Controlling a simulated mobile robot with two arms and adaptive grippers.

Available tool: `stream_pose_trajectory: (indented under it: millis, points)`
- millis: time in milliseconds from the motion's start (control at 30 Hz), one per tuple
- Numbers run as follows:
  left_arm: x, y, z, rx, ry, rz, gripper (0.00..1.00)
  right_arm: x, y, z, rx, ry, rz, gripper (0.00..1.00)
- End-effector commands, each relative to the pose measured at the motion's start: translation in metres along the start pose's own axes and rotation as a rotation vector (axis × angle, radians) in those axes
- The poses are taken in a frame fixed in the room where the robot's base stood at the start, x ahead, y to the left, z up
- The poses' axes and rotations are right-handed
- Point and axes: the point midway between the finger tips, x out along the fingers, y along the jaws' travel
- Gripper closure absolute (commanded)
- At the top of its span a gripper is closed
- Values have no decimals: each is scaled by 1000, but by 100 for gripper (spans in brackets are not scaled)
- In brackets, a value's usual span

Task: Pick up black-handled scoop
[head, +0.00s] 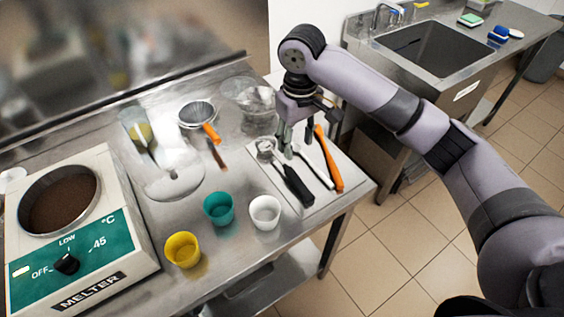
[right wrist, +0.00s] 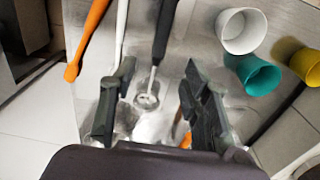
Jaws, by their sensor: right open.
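The black-handled scoop (head: 297,185) lies on a light mat at the right end of the steel table in the head view. Its dark handle points toward the table's front edge and its metal bowl lies at the far end. In the right wrist view the scoop (right wrist: 163,32) shows between and beyond my fingertips. My right gripper (head: 299,150) hangs above the scoop with its fingers pointing down. In the wrist view my right gripper (right wrist: 158,75) is open and empty, with the fingers on either side of the scoop's shaft. My left gripper is out of view.
A white-handled tool (head: 316,168) and an orange-handled tool (head: 329,160) lie close beside the scoop. White (head: 265,212), teal (head: 218,208) and yellow (head: 182,250) cups stand to the left. A clear bowl (head: 248,94) and a strainer (head: 197,113) are behind; a melter (head: 75,225) is far left.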

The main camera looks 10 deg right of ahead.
Motion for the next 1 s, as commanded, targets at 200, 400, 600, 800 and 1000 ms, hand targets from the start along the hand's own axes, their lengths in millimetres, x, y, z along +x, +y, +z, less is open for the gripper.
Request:
stream_pose_trajectory:
  millis: [200, 400, 600, 800, 1000]
  points:
    - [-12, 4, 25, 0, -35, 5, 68, 45, 0, 0, 1, -3, 0, 57]
    - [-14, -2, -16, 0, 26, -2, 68, 68, 0, -1, -1, 1, 0, 57]
    - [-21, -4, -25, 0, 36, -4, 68, 83, -2, -4, 0, -1, 0, 57]
    - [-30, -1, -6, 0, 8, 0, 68, 113, -4, -8, 0, 0, 0, 57]
    - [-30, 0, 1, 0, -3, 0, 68, 123, -4, -8, -1, 3, 0, 57]
